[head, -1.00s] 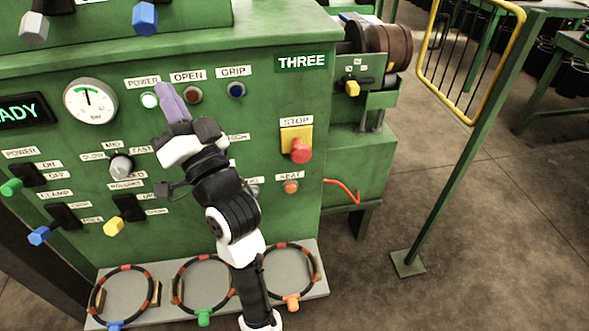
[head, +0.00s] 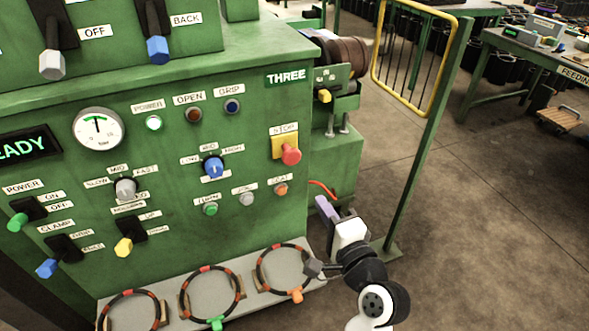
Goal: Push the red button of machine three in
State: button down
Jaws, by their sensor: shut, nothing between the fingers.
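Machine three is a green cabinet (head: 250,120) with a "THREE" sign (head: 286,77) at its upper right. The red button (head: 291,155) is a round mushroom head on a yellow box (head: 284,143) under a "STOP" label, at the right of the front panel. It sticks out from the box and is in plain view. My gripper (head: 324,206) is below and to the right of the button, apart from it, near the cabinet's lower right corner. Its purple fingers are together and hold nothing. They point up and left in the picture.
The panel carries other knobs, levers and lamps, including a small orange SEAT button (head: 281,189) below the red one. A grey shelf (head: 170,296) with several rings juts out below. A green post (head: 425,150) with a yellow-framed guard (head: 456,60) stands at the right.

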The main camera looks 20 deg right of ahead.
aim_at(294, 159)
jog(key=shift+s+d+f, duration=0.1)
jog(key=shift+s+f, duration=0.05)
jog(key=shift+s, duration=0.1)
jog(key=w+p, duration=0.1)
jog(key=w, duration=0.3)
jog(key=w+p, duration=0.1)
jog(key=w, duration=0.4)
jog(key=w+p, duration=0.2)
jog(key=w, duration=0.3)
jog(key=shift+a, duration=0.3)
jog(key=shift+w, duration=0.1)
